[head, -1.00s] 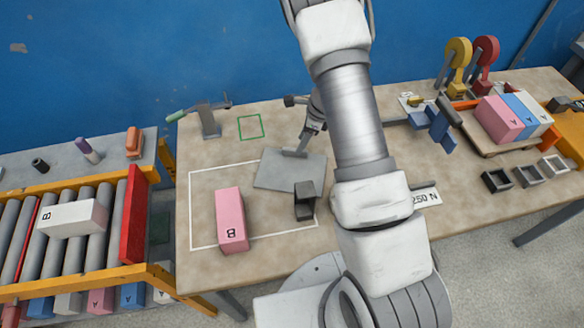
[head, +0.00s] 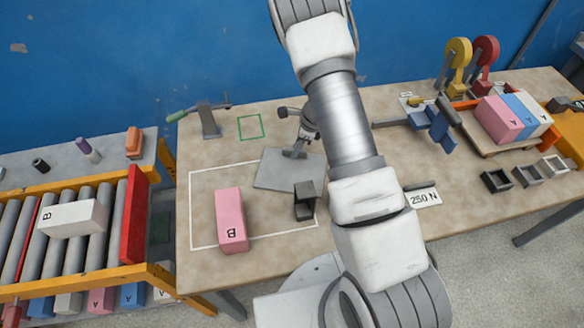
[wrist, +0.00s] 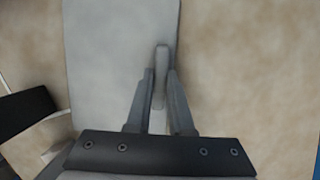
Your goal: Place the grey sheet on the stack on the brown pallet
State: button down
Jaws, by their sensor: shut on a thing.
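The grey sheet (head: 270,176) is flat at the middle-left of the table, partly over the white outline; I cannot tell whether it touches the table. In the wrist view the sheet (wrist: 100,60) lies under my gripper (wrist: 160,76), whose fingers are shut on a narrow grey upright grip at its right side. In the head view my gripper (head: 296,152) is at the sheet's far right part. The stack of pink, blue and white blocks (head: 513,116) sits on the brown pallet (head: 487,148) at the right; the pallet is mostly covered.
A pink block (head: 231,219) and a dark angled block (head: 304,201) stand close to the sheet's near side. A blue fixture (head: 432,122) stands between sheet and pallet. Small dark trays (head: 497,181) lie before the pallet. A roller conveyor (head: 75,240) is at left.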

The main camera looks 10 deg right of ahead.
dwell(0.4)
notch_tip(320, 180, up, 10)
notch_tip(320, 180, up, 5)
jog(key=n+g+p, duration=0.3)
jog(key=n, duration=0.8)
send_over(295, 167)
jog(key=s+n+h, duration=0.1)
jog(key=n, duration=0.2)
jog(key=s+n+g+h+b, duration=0.1)
jog(key=n, duration=0.3)
jog(key=s+d+n+h+b, duration=0.1)
jog(key=s+n, duration=0.1)
jog(key=n, duration=0.2)
jog(key=shift+f+g, duration=0.25)
jog(key=shift+g, duration=0.05)
jog(key=shift+s, duration=0.15)
